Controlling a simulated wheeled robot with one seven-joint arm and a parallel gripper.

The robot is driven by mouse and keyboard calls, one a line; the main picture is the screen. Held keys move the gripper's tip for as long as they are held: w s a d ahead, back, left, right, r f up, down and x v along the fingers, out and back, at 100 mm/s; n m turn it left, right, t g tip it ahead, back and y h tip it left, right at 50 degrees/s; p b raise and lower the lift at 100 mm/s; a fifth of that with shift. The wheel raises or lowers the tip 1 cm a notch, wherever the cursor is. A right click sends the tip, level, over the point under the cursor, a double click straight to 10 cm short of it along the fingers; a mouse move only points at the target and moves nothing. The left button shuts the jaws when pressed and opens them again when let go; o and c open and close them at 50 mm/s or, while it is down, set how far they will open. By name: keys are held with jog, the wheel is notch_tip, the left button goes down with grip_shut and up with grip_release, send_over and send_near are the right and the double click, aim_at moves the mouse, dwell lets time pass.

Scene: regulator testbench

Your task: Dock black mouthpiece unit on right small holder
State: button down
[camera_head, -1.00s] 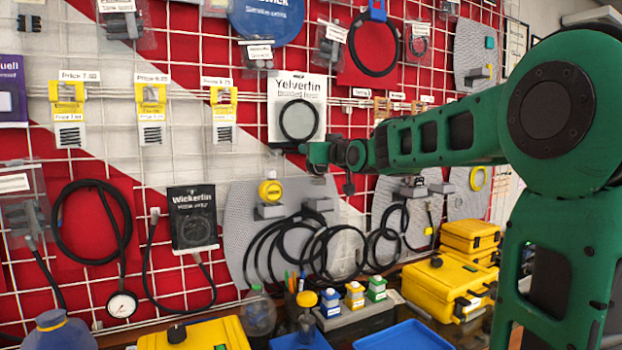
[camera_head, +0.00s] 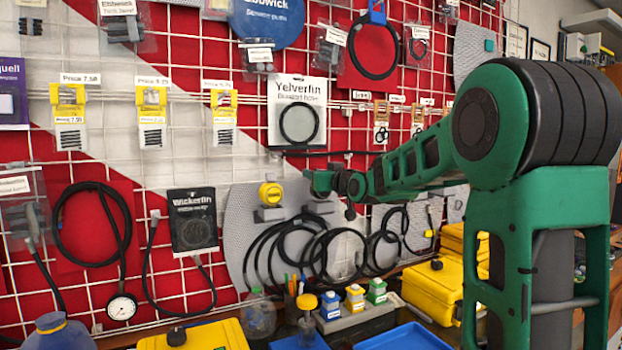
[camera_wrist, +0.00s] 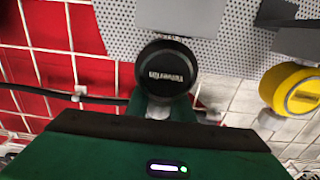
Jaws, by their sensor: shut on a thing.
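The black mouthpiece unit (camera_wrist: 167,68) shows its round, lettered black face in the wrist view. My gripper (camera_wrist: 160,106) is shut on it, with the fingers mostly hidden behind the wrist's green body. In the head view my gripper (camera_head: 319,183) is in front of the grey panel, just above the right small holder (camera_head: 320,206), and the unit cannot be made out. In the wrist view a grey holder block (camera_wrist: 180,14) lies close to the unit's upper edge; I cannot tell whether they touch.
A yellow round unit (camera_head: 270,194) sits on the neighbouring grey holder (camera_head: 268,213), also at right in the wrist view (camera_wrist: 291,90). Looped black hoses (camera_head: 290,250) hang below. A black hose (camera_wrist: 60,92) runs left of the unit. Small bottles and yellow cases (camera_head: 435,290) stand on the bench.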

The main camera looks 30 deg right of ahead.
jog(key=c, duration=1.5)
grip_release()
jog(key=shift+c, duration=0.2)
jog(key=s, duration=1.2)
jog(key=s+d+f+m+g+h, duration=0.1)
jog(key=s+f+g, duration=0.4)
jog(key=s+f, duration=0.45)
jog(key=s+d+f+m+g, duration=0.15)
jog(key=s+f+g, duration=0.45)
jog(key=f, duration=0.7)
jog(key=s+a+f+m+g, duration=0.2)
jog(key=s+f+g, duration=0.1)
jog(key=s, duration=0.9)
jog(key=s+a+f+m+g+y, duration=0.1)
jog(key=s+f+g, duration=0.3)
jog(key=s, duration=0.8)
notch_tip(320, 180, down, 2)
jog(key=shift+a+f+m, duration=0.1)
jog(key=shift+a+m, duration=0.35)
jog(key=shift+a, duration=0.25)
